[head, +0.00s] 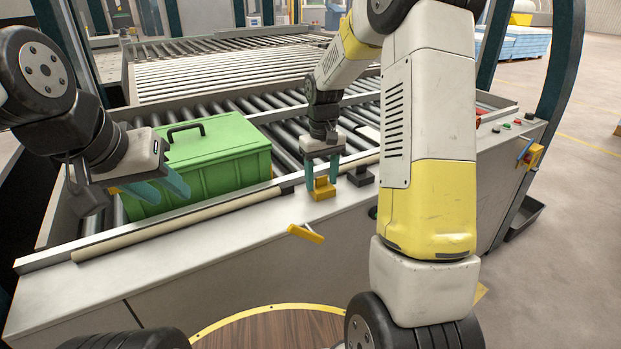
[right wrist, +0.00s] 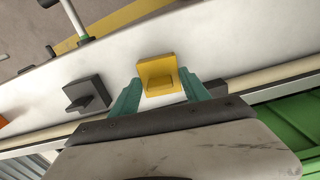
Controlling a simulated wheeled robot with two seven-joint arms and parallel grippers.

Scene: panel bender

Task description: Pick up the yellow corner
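The yellow corner (head: 323,188) sits on the pale front ledge of the roller table. In the right wrist view the yellow corner (right wrist: 158,74) lies between the tips of the two teal fingers. My right gripper (head: 321,172) points down over it. In the right wrist view my right gripper (right wrist: 158,88) is open, with one finger on each side of the corner and small gaps visible; contact is not evident. My left gripper (head: 160,188) is open and empty, in front of the green box at the left.
A green box (head: 215,158) with a dark handle stands on the rollers. A dark grey corner (head: 360,177) sits just right of the yellow one; it also shows in the right wrist view (right wrist: 87,94). A yellow lever (head: 305,233) sticks out from the front panel below.

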